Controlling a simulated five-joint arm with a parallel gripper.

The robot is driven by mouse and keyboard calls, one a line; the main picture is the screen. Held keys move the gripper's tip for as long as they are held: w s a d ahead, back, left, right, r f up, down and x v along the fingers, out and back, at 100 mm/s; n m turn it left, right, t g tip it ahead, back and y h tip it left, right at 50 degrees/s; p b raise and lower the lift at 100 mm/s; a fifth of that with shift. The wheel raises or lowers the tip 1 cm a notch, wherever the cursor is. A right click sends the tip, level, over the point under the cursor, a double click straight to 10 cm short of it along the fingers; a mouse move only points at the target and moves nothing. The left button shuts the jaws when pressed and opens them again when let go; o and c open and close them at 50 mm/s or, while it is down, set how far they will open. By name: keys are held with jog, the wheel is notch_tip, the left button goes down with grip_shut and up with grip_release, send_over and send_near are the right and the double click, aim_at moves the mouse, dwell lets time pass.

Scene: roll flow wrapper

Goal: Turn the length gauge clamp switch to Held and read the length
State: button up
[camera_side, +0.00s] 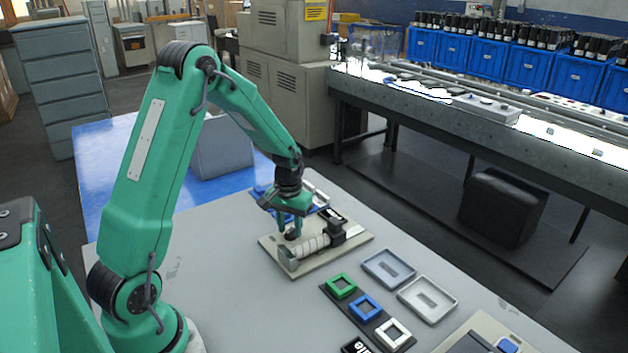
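The length gauge (345,246) is a flat beige plate on the grey table, with a pale ribbed roll (308,246) lying along it and a black slide block (336,234) at the roll's right end. A dark, small display-like part (331,214) sits at the plate's back edge. My gripper (292,233) points down over the plate's left part, just behind the roll. Its fingers are around or just above a small dark knob, which may be the clamp switch; contact cannot be told. The switch marking and the length reading are too small to read.
Green (341,279), blue (352,306) and white (385,333) square frames stand on a dark strip at front right. Two grey trays (455,300) lie beside them. A beige device (466,344) is at the bottom edge. The table left of the gauge is clear.

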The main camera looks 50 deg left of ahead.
jog(key=shift+c, duration=0.2)
grip_shut()
jog(key=shift+m, duration=0.3)
jog(key=m, duration=1.1)
jog(key=shift+m, duration=0.3)
dwell(0.4)
jog(key=shift+o, duration=0.2)
grip_release()
